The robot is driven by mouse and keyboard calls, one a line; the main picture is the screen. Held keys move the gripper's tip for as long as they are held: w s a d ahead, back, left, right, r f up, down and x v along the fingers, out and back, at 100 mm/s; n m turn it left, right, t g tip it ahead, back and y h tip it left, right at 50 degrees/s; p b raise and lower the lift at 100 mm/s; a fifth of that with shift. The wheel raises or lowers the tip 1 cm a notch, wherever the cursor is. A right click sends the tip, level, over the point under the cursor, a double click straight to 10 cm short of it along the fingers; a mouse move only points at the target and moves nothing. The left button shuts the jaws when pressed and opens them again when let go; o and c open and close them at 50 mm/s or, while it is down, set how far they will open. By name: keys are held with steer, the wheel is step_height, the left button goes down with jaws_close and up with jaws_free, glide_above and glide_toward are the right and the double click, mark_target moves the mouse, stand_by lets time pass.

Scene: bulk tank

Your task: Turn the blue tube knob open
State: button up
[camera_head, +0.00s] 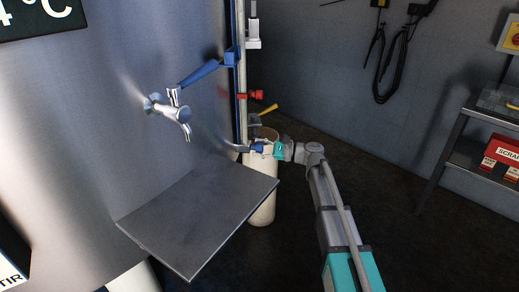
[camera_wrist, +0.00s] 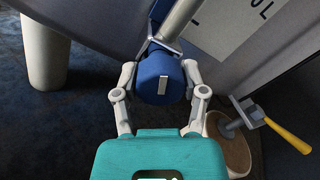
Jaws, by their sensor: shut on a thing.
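The blue tube knob (camera_wrist: 160,80) is a round blue knob with a pale mark on its face, low on the upright tube beside the tank. My gripper (camera_wrist: 160,88) has one finger on each side of it and is shut on it. In the head view the blue knob (camera_head: 257,148) shows small at the tip of my gripper (camera_head: 264,148), partly hidden by the fingers.
A steel tap with a blue lever (camera_head: 200,73) and a grey shelf (camera_head: 198,215) stick out from the tank (camera_head: 110,110). A red knob (camera_head: 257,95) sits higher on the tube.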

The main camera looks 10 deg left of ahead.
steer(key=n, duration=0.6)
steer(key=shift+n, duration=0.4)
steer(key=n, duration=0.6)
steer(key=shift+s+n+g, duration=0.1)
steer(key=shift+n+g, duration=0.3)
steer(key=o, duration=1.1)
steer(key=shift+o, duration=0.2)
steer(key=shift+m, duration=0.4)
